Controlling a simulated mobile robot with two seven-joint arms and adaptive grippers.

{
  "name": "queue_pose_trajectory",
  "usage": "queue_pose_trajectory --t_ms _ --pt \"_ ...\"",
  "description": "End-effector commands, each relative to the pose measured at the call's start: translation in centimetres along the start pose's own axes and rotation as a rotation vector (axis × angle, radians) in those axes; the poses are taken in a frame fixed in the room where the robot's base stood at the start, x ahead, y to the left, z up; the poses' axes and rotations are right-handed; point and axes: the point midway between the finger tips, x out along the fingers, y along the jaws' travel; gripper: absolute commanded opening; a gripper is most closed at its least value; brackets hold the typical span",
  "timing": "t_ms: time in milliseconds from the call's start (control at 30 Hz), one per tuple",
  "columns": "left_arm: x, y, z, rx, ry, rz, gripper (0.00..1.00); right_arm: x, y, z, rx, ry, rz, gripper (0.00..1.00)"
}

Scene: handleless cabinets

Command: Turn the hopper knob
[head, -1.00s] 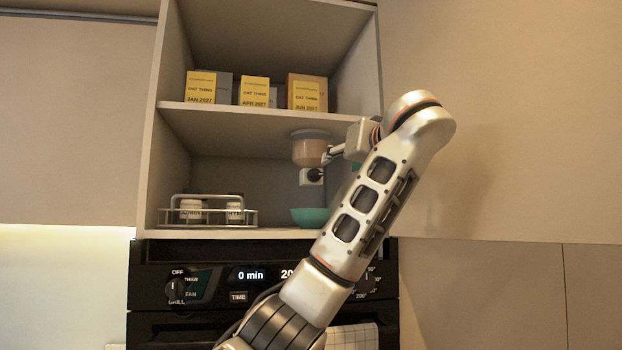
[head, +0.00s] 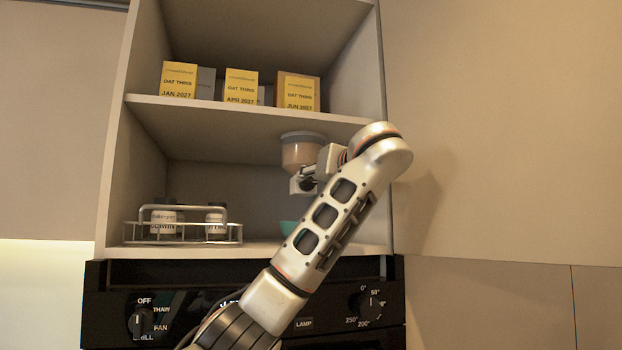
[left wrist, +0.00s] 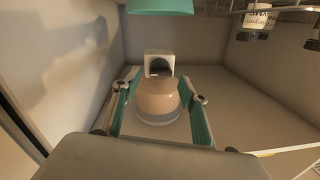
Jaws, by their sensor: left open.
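The hopper (head: 303,152) has a tan translucent body and a grey rim, and hangs under the middle shelf. Below it is a white outlet block (head: 296,186) with a dark round knob (head: 307,184), partly hidden by my gripper. In the left wrist view, which looks inverted, the hopper (left wrist: 158,98) lies between my fingers, with the white block (left wrist: 160,56) and dark knob (left wrist: 160,67) beyond it. My left gripper (head: 308,178) is open, just in front of the knob; its fingers (left wrist: 158,82) flank the hopper's lower part. Contact cannot be told. My right gripper is not in view.
A teal bowl (head: 289,227) stands below the hopper, partly hidden by my arm. A wire rack (head: 182,232) with jars stands left on the same shelf. Yellow-labelled boxes (head: 240,88) stand on the shelf above. The cabinet's right wall (head: 369,75) is close to my arm.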

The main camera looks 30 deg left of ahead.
Motion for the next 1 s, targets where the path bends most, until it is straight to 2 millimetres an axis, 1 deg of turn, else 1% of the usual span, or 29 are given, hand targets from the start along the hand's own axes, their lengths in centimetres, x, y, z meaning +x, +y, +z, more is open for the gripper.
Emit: queue_pose_trajectory --t_ms 33,100,233,400,600,633,733,767,1000 --pt "1.0 -0.2 -0.2 0.001 -0.001 -0.005 0.43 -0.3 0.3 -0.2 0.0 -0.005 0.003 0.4" --pt "1.9 -0.2 -0.2 0.002 -0.002 -0.004 0.43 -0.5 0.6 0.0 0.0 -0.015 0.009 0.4" --pt "3.1 -0.1 -0.2 0.0 -0.001 -0.003 0.43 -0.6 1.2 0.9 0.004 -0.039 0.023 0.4" --pt "3.7 0.0 0.0 0.0 -0.001 0.001 0.43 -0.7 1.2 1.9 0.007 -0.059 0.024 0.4" --pt "3.7 0.0 0.1 0.0 -0.001 0.001 0.43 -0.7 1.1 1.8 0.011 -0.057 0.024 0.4" --pt "3.7 0.0 0.1 0.0 -0.001 0.001 0.38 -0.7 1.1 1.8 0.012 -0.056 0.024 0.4" --pt "3.7 0.0 0.1 0.0 -0.001 0.001 0.12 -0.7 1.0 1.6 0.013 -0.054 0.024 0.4" --pt "3.7 0.0 0.1 0.0 -0.001 0.001 0.07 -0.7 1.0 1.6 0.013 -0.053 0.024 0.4" --pt "3.7 0.1 0.1 0.007 -0.001 0.002 0.07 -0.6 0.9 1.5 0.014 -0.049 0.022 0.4"
